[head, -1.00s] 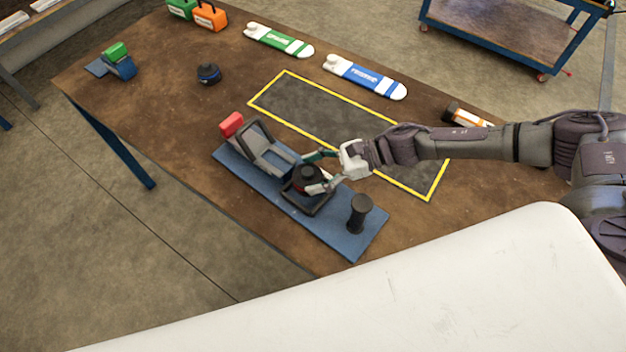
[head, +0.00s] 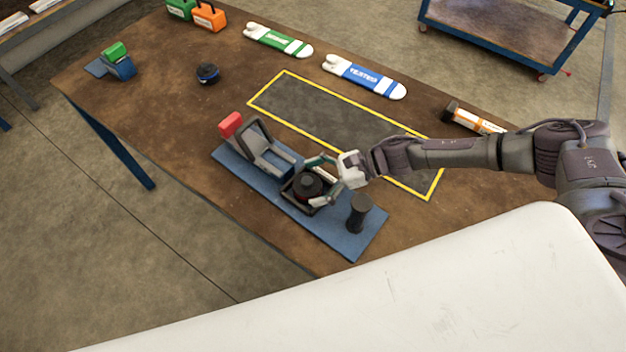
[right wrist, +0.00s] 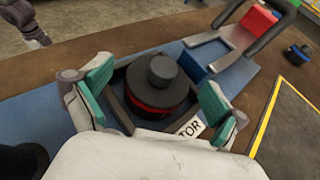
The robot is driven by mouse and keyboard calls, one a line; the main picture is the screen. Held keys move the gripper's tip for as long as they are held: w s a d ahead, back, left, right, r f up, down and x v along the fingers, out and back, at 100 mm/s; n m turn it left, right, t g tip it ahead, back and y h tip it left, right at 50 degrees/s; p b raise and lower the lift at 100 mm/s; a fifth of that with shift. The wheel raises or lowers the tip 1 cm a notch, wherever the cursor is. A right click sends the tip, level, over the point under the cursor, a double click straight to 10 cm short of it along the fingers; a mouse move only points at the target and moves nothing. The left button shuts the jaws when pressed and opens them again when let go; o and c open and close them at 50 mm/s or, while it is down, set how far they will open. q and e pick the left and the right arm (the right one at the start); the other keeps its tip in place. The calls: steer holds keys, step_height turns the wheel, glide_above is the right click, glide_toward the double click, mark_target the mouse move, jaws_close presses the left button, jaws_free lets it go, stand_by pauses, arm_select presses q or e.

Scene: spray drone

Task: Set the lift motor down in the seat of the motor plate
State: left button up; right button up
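The lift motor (head: 308,185) is a dark round body with a red band and a smaller black cap. It stands upright inside the dark square frame of the seat on the blue motor plate (head: 342,238). In the right wrist view the motor (right wrist: 160,88) sits within the frame arms, beside a label reading "TOR". My right gripper (head: 319,182) is open around the motor. In the right wrist view its teal-padded fingers (right wrist: 155,96) stand apart from the motor on both sides. The motor's underside is hidden. My left gripper is not in view.
A black post (head: 358,212) stands on the plate near the gripper. A grey cradle (head: 268,150) and a red block (head: 231,124) are at its other end. A yellow-bordered dark area (head: 330,115) lies empty behind. Green and blue labelled pieces (head: 365,77) lie farther back.

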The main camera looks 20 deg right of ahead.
steer(key=shift+r, duration=0.1)
steer(key=shift+r+p, duration=0.2)
steer(key=shift+p, duration=0.1)
steer(key=b+v, duration=0.1)
steer(key=v, duration=0.4)
steer(key=b+v, duration=0.2)
steer(key=v, duration=0.3)
steer(key=shift+s+d+f, duration=0.1)
steer(key=shift+d, duration=0.35)
steer(key=shift+s+d+r, duration=0.1)
steer(key=shift+d+r, duration=0.25)
steer(key=shift+d, duration=0.15)
